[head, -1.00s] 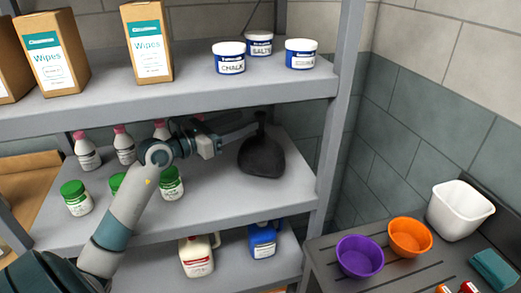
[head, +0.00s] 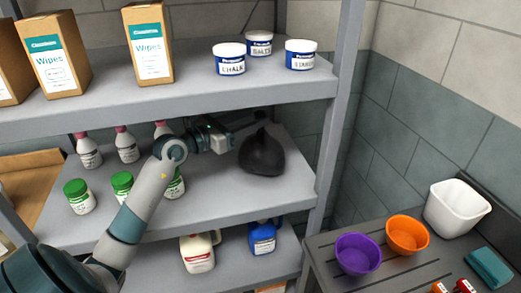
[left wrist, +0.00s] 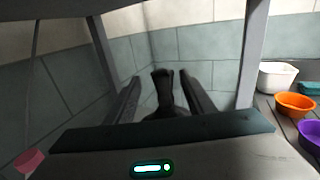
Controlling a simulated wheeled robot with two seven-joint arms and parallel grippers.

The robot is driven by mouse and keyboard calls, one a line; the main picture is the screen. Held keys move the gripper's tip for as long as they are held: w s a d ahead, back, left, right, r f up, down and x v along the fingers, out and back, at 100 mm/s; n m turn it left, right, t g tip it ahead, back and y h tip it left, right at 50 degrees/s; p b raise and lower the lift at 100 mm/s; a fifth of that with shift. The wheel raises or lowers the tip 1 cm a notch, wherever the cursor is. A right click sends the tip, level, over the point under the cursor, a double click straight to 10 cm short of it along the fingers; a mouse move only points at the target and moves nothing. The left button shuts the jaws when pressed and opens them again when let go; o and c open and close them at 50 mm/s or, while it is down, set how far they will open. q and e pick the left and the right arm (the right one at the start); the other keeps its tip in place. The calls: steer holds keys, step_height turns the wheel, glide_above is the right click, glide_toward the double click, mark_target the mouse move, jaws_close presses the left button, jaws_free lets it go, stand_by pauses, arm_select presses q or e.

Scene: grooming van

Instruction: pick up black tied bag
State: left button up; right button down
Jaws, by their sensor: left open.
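The black tied bag (head: 262,156) sits upright on the middle shelf, toward its right end. It is dark and rounded, with a narrow tied neck. My left gripper (head: 256,122) reaches in from the left under the upper shelf, its fingers at the height of the bag's neck. In the left wrist view my left gripper (left wrist: 158,84) is open, and the bag's neck (left wrist: 163,90) stands between the two fingers. There appears to be a gap on each side. The bag's lower body is hidden there by the gripper. My right gripper is not in view.
The upper shelf (head: 200,100) is close above my arm. White bottles (head: 127,148) and green-lidded jars (head: 78,197) stand left on the middle shelf (head: 225,205). A shelf post (head: 333,130) rises right of the bag. Purple (head: 358,254) and orange (head: 407,234) bowls stand lower right.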

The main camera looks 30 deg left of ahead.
mark_target(256, 117)
arm_select(q)
steer(key=x, duration=0.1)
steer(key=p+x, duration=0.1)
steer(key=shift+w+d+r, duration=0.2)
steer(key=shift+d, duration=0.05)
steer(key=shift+w+d, duration=0.15)
steer(key=shift+w, duration=0.2)
steer(key=shift+w+f, duration=0.1)
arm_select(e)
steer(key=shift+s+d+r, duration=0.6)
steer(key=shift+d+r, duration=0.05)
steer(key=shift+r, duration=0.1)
arm_select(q)
jaws_close()
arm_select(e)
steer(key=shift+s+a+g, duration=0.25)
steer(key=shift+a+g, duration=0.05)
